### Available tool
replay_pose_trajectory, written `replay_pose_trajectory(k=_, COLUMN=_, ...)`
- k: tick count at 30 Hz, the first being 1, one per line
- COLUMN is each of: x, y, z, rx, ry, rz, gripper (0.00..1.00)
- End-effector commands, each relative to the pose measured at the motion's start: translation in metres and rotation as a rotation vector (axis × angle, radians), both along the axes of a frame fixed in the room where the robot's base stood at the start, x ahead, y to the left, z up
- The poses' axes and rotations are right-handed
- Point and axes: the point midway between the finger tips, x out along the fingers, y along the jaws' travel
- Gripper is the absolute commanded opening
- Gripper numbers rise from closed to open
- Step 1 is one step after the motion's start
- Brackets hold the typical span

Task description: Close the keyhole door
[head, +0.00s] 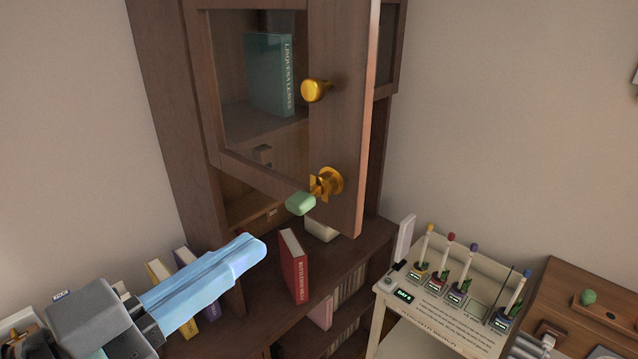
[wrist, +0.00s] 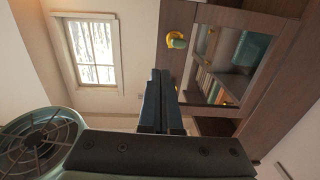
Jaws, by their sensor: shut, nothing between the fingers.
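The keyhole door (head: 343,130) is a brown wooden frame with a glass pane. It stands swung open from the bookcase in the head view. It carries a gold knob (head: 315,90) and, below it, a gold keyhole plate (head: 332,180) with a key in it. A pale green tag (head: 301,203) hangs at the key. My gripper (head: 256,248) is shut and empty, with light blue fingers, below and left of the tag and apart from the door. The wrist view shows the shut fingers (wrist: 160,76) in front of the sideways-looking door (wrist: 192,65).
A teal book (head: 268,74) shows through the door's glass. A red book (head: 294,266) stands on the bookcase's lower top, close to my fingers. Yellow and purple books stand behind my gripper. A cream stand (head: 440,322) with several coloured-top tubes is at right.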

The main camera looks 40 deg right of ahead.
Motion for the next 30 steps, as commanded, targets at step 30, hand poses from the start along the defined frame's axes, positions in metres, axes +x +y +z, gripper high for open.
replay_pose_trajectory(k=30, x=0.017, y=-0.138, z=0.000, rx=-0.001, ry=-0.002, rz=-0.011, gripper=0.00)
